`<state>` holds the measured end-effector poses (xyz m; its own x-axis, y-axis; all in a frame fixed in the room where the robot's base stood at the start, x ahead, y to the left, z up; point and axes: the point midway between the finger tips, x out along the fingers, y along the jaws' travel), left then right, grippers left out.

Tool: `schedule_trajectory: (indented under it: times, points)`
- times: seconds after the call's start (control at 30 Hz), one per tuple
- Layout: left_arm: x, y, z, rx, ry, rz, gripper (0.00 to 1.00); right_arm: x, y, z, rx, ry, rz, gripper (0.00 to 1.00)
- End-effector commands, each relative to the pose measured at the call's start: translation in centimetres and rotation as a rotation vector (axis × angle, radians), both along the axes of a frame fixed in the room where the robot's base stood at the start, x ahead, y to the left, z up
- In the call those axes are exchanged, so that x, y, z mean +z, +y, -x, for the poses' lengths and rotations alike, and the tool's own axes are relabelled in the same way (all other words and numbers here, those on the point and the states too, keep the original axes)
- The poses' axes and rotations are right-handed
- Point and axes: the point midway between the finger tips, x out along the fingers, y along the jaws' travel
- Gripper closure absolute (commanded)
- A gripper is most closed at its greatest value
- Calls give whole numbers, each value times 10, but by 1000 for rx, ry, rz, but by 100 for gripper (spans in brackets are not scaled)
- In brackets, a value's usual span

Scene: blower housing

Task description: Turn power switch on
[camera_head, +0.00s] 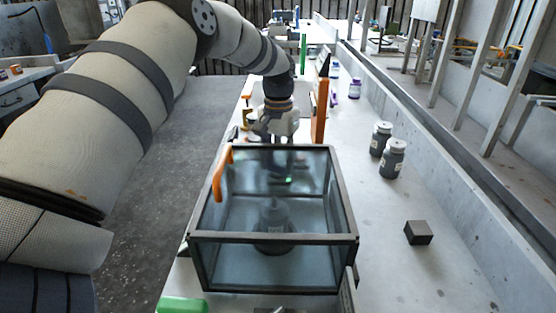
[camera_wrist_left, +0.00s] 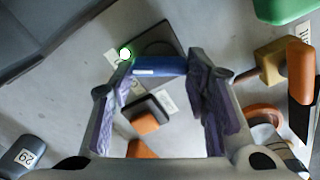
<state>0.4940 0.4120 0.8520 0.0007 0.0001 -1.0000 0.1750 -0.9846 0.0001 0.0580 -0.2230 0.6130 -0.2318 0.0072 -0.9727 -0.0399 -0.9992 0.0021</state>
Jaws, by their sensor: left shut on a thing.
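My left gripper (camera_head: 284,158) reaches down onto the bench just behind the glass box in the head view. In the left wrist view its two purple-padded fingers (camera_wrist_left: 160,72) stand apart with a blue bar (camera_wrist_left: 172,66) between their tips, and they are shut on it. The bar has a small white label. A dark plate (camera_wrist_left: 166,38) lies beneath it, with a lit green lamp (camera_wrist_left: 125,53) beside its corner. A black block with an orange face (camera_wrist_left: 145,120) sits between the fingers, nearer the palm. I cannot tell for certain which part is the power switch. My right gripper is not in view.
The dark-framed glass box (camera_head: 272,238) with an orange handle (camera_head: 221,172) stands in front of the gripper. An orange post (camera_head: 320,112) is close behind. Two dark jars (camera_head: 392,158) and a black cube (camera_head: 418,232) are to the right, where the bench is mostly clear.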

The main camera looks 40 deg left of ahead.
Motion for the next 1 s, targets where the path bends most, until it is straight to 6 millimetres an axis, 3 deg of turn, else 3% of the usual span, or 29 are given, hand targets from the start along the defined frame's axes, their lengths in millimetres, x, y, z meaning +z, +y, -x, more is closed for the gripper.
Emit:
schedule_trajectory:
  times: [0.5, 0.53, 0.6, 0.87, 1.0]
  points:
    - [-1, 0, 0, -17, 1, -1, 85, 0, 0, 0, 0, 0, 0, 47]
    - [-1, 0, 0, -17, 2, -1, 50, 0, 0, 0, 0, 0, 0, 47]
    - [-1, 0, 0, -17, 1, 0, 37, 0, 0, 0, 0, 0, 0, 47]
    - [0, 0, 0, -15, 1, 0, 37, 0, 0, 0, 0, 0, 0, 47]
    - [14, 0, -1, -16, -2, -1, 37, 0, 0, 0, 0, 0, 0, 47]
